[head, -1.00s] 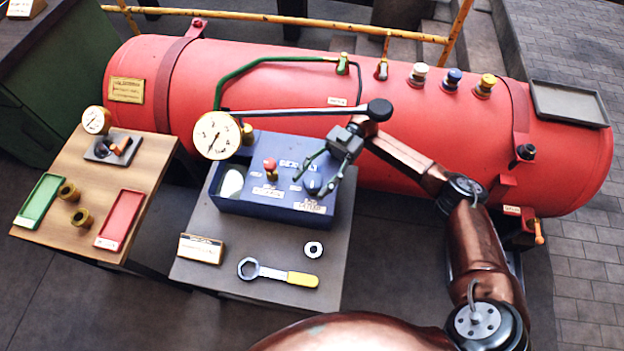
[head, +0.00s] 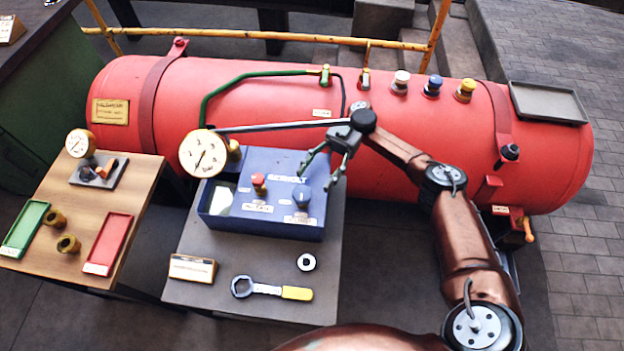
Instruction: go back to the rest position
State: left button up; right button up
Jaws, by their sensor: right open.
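My right gripper (head: 320,171) is open and empty. My right arm (head: 468,235) comes in from the lower right and bends at the elbow in front of the red boiler (head: 250,110). My left gripper and left arm are not in view.
A grey table (head: 230,270) holds the box, a yellow-handled wrench (head: 272,289), a washer (head: 306,262) and a sign (head: 193,268). A wooden table (head: 75,200) at left bears green (head: 25,229) and red (head: 108,243) trays.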

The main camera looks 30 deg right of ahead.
jog(key=shift+w+d, duration=0.1)
jog(key=shift+d, duration=0.15)
dwell(0.5)
